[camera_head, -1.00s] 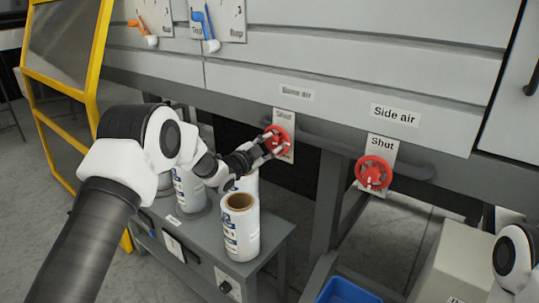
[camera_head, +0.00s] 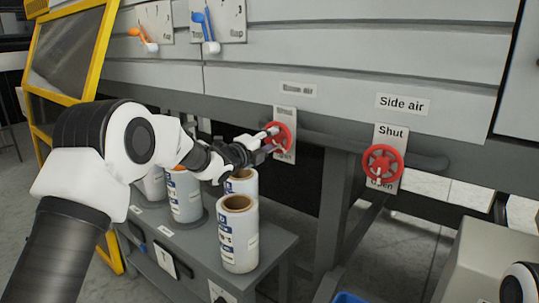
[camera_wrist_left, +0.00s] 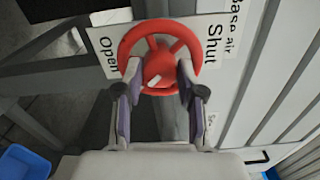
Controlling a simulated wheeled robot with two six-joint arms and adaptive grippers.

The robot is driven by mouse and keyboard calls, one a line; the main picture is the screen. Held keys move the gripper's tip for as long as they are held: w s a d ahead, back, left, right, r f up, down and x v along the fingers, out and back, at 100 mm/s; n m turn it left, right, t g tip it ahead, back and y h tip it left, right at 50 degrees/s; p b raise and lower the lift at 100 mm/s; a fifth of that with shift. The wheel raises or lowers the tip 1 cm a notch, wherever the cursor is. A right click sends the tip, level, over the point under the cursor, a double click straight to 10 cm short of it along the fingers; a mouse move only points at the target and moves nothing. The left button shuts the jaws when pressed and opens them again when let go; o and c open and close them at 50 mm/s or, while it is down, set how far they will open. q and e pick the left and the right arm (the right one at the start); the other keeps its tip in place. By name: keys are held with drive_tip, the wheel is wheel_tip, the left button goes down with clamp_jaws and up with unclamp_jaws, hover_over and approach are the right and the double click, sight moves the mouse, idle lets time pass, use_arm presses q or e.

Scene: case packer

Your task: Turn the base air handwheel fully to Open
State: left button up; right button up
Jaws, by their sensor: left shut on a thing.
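The base air handwheel (camera_head: 285,137) is a red spoked wheel on the machine's lower beam, in front of a plate with "Shut" above and "Open" below. My left gripper (camera_head: 270,138) reaches it from the left and is shut on it. In the left wrist view the red wheel (camera_wrist_left: 127,46) lies between the words "Open" and "Shut", and the fingers of my left gripper (camera_wrist_left: 159,72) sit on either side of its near part. A small white mark shows on the hub. The head view partly hides the plate's words. My right gripper is out of view.
A second red handwheel (camera_head: 383,164), labelled "Side air", is to the right. White rolls (camera_head: 238,235) stand on a grey bench (camera_head: 277,247) below my left arm. A blue bin (camera_wrist_left: 24,162) shows low in the wrist view. Orange and blue levers (camera_head: 207,27) are above.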

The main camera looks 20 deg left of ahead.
use_arm(q)
drive_tip(key=m+b, duration=0.4)
drive_tip(key=b, duration=0.1)
drive_tip(key=m+b, duration=0.2)
drive_tip(key=shift+f+b, duration=0.35)
drive_tip(key=shift+b, duration=0.05)
drive_tip(key=shift+r+m+b, duration=0.25)
drive_tip(key=shift+m+b, duration=1)
drive_tip(key=shift+m, duration=0.05)
drive_tip(key=o, duration=1.1)
drive_tip(key=shift+o, duration=0.2)
drive_tip(key=shift+s+r, duration=0.1)
drive_tip(key=v, duration=1.2)
